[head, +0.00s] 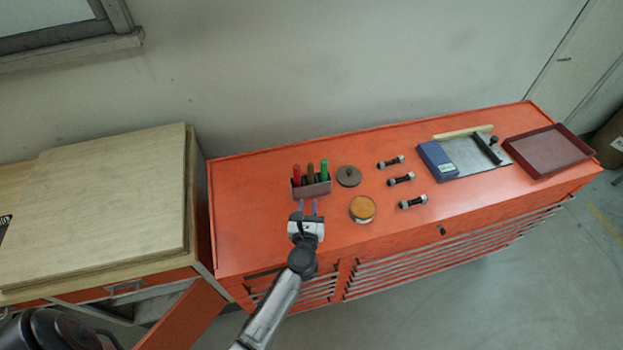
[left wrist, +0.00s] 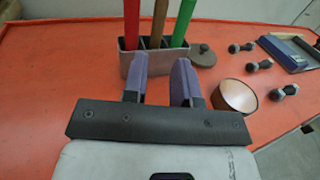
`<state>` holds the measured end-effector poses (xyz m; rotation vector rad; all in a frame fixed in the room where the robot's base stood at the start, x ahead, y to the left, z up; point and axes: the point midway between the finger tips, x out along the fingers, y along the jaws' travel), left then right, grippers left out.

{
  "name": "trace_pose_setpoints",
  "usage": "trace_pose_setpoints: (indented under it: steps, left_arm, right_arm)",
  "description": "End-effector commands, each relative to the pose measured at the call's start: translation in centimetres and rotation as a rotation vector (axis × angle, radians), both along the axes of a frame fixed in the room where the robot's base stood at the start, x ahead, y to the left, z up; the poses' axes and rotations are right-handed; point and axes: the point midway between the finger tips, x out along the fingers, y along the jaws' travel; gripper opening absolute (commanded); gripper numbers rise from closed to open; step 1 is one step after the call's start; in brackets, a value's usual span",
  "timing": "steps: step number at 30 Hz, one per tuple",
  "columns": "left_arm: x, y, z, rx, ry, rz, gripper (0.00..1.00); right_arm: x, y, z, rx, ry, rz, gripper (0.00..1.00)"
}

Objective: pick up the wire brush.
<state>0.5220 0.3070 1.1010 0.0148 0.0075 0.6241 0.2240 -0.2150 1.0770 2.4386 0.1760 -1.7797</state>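A small grey holder (head: 313,189) stands on the orange cabinet top with a red handle (head: 296,174), a brown handle (head: 310,171) and a green handle (head: 324,170) upright in it. No bristles show; the brown, wood-like handle may be the wire brush, but I cannot be sure. In the left wrist view the brown handle (left wrist: 160,22) rises from the middle of the holder (left wrist: 128,66). My left gripper (head: 308,205) is open and empty, just in front of the holder. Its two purple fingers (left wrist: 160,76) are apart and hide part of the holder's front. My right gripper is not in view.
A round grey lid-like part (head: 349,177) and an orange-topped tin (head: 362,209) sit right of the holder. Several bolts (head: 401,179), a blue box (head: 437,160) and a dark red tray (head: 548,151) lie farther right. The cabinet top (head: 245,205) is clear left of the holder.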

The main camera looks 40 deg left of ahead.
Motion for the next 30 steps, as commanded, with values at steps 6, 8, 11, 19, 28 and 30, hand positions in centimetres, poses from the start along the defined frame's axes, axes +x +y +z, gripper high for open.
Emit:
trace_pose_setpoints:
  steps: [6,8,11,19,28,30]
  left_arm:
    - [2.7,1.9,0.1,-0.013,-0.014,-0.001,0.26]
    - [3.6,2.5,0.1,-0.012,-0.015,-0.002,0.26]
    - [4.8,3.4,0.1,-0.013,-0.013,-0.002,0.26]
    - [6.7,4.8,0.0,-0.013,-0.012,-0.003,0.26]
    - [8.9,6.4,0.2,-0.010,-0.013,-0.003,0.26]
    - [9.6,7.0,0.2,-0.011,-0.013,-0.003,0.26]
  right_arm:
    - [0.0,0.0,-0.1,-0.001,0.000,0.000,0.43]
    - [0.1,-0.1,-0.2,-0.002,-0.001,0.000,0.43]
    - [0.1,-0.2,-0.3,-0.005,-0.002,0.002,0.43]
    - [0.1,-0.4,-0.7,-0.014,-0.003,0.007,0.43]
    - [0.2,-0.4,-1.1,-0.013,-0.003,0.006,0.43]
    - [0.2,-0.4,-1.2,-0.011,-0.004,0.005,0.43]
